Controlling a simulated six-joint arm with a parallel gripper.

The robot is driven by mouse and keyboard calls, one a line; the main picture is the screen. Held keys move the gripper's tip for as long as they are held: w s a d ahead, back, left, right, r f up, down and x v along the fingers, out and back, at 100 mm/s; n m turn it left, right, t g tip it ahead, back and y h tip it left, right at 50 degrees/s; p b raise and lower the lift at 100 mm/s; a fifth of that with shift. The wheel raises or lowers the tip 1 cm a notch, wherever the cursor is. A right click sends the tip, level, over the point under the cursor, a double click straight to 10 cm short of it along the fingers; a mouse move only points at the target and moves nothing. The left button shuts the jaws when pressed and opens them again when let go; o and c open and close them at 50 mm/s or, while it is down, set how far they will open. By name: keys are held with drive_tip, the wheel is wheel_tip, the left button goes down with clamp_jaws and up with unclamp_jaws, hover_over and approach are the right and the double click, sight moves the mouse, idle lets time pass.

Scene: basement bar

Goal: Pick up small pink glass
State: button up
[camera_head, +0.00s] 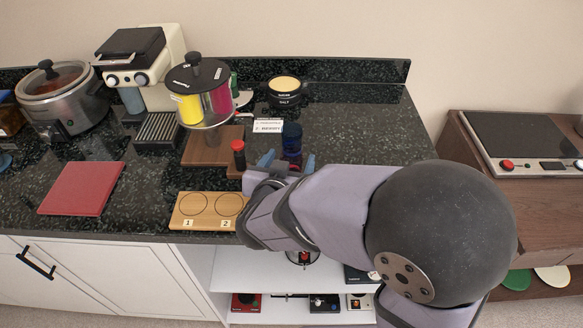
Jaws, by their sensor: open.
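I cannot make out a separate small pink glass for certain. The only clear pink is the magenta part (218,100) of a round dispenser with a black lid, beside a yellow part, on the counter. My gripper (288,161) is over the counter, right of the dispenser, with its blue-grey fingertips apart. A dark blue cup-like object (291,138) stands just beyond or between the fingertips; I cannot tell which. My arm hides the counter's front right part and much of the gripper.
A small red-topped bottle (238,154) stands close left of my gripper. A wooden board (188,223) marked 1 and 2 lies at the front edge. A black tin (285,97) and white label cards (268,125) are behind. The counter's back right (370,125) is clear.

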drive_tip(key=shift+x, duration=1)
drive_tip(key=c, duration=1.2)
wheel_tip(320, 180, up, 10)
drive_tip(key=p, duration=0.3)
